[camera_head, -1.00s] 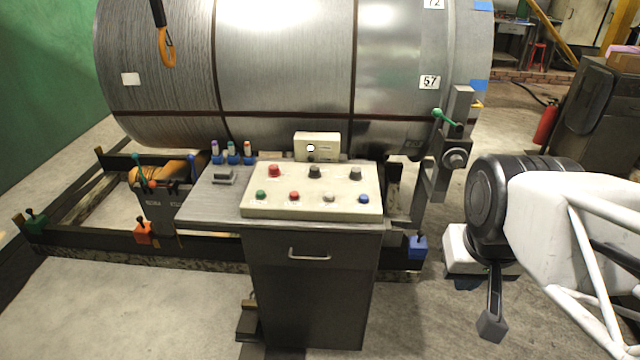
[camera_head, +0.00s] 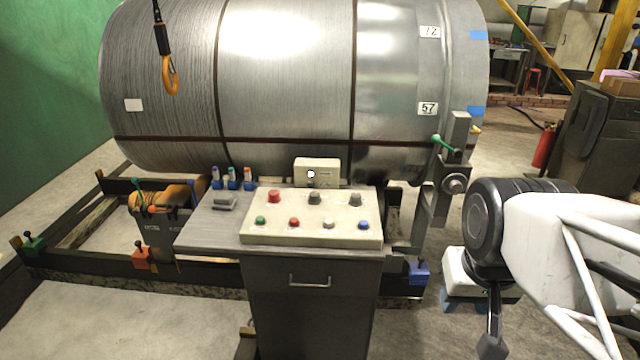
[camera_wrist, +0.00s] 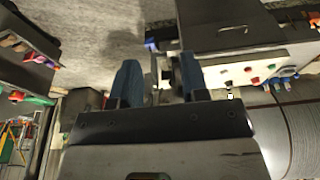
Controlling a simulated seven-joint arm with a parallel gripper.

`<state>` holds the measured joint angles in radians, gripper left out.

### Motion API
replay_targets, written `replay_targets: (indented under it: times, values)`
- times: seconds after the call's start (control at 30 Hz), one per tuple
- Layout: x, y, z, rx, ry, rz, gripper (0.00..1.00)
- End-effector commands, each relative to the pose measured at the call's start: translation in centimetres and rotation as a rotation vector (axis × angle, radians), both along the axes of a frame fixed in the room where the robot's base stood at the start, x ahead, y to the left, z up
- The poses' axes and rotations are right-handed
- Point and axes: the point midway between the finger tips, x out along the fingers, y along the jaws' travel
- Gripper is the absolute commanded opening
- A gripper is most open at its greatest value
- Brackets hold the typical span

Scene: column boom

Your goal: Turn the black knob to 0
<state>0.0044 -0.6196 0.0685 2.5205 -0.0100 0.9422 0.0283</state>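The cream control panel (camera_head: 335,233) sits on a dark cabinet, with two dark knobs in its back row, a middle one (camera_head: 315,198) and a right one (camera_head: 355,199). A small cream box (camera_head: 328,168) behind it has a white dial and a small black knob (camera_head: 311,185). Any scale or 0 mark is too small to read, so I cannot tell which knob is meant.
A red button (camera_head: 274,196) and several small coloured buttons share the panel. A large steel coil (camera_head: 285,70) stands behind it. A blue block (camera_head: 418,272) sits between cabinet and arm.

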Motion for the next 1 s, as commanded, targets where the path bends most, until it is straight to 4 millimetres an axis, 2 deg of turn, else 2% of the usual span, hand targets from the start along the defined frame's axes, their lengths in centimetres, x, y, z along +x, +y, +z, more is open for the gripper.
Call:
replay_targets:
  times: [0.03,0.13,0.17,0.6,1.0]
  values:
    - [0.5,0.1,0.2,0.002,0.002,-0.004,0.49]
    - [1.7,0.3,0.6,0.007,0.008,-0.014,0.64]
    - [2.2,0.4,0.8,0.008,0.009,-0.018,0.65]
    - [11.4,2.4,3.1,0.039,0.042,-0.103,0.65]
    - [20.5,5.2,3.6,0.064,0.074,-0.186,0.65]
